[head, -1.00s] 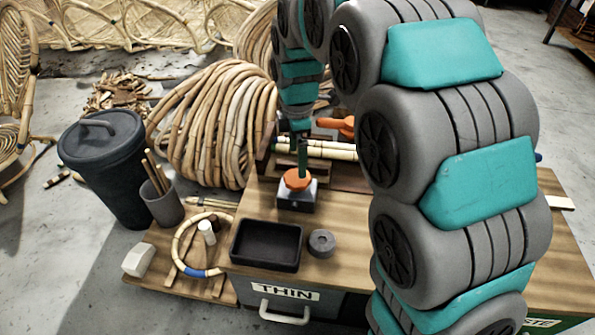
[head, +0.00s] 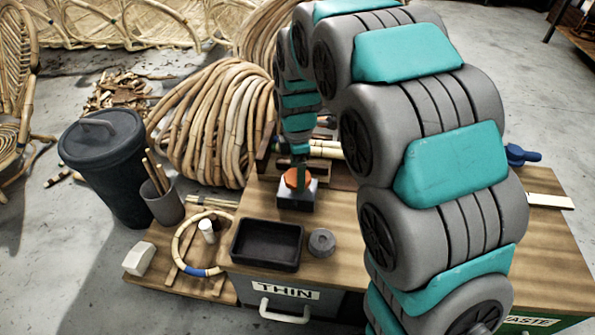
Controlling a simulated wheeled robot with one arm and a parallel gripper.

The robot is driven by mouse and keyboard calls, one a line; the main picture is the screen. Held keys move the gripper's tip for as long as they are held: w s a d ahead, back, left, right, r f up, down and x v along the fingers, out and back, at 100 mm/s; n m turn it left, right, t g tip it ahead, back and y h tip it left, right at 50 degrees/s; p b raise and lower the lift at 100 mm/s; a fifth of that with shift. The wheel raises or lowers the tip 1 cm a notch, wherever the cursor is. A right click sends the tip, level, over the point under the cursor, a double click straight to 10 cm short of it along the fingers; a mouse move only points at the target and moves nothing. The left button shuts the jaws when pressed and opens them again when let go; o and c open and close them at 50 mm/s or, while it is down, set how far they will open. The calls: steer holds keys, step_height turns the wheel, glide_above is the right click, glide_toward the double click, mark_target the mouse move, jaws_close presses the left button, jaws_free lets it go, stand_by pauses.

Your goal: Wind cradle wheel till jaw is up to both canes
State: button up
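An orange wheel-like knob (head: 292,180) sits on a small dark block with pale sides (head: 296,199) on the wooden bench. I take it for the cradle wheel. My gripper (head: 299,177) points down at the knob and covers part of its top; its fingers are too small and hidden to show whether they grip. Pale canes (head: 325,148) lie across behind my gripper, partly hidden by my arm. I cannot make out the jaw or its gap to the canes.
A black tray (head: 266,263) and a grey ring (head: 321,242) lie on the bench (head: 345,215) in front of the knob. A blue-handled tool (head: 520,155) is at right. A dark bin (head: 104,165) and cane coils (head: 212,125) stand left. My arm blocks the bench's middle right.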

steer(key=c, duration=0.8)
steer(key=shift+o, duration=0.2)
steer(key=shift+m, duration=0.3)
steer(key=m, duration=0.3)
steer(key=shift+b, duration=0.35)
steer(key=m, duration=0.8)
steer(key=shift+m, duration=0.3)
steer(key=m, duration=0.3)
steer(key=shift+m, duration=0.4)
steer(key=m, duration=0.6)
steer(key=shift+m, duration=0.3)
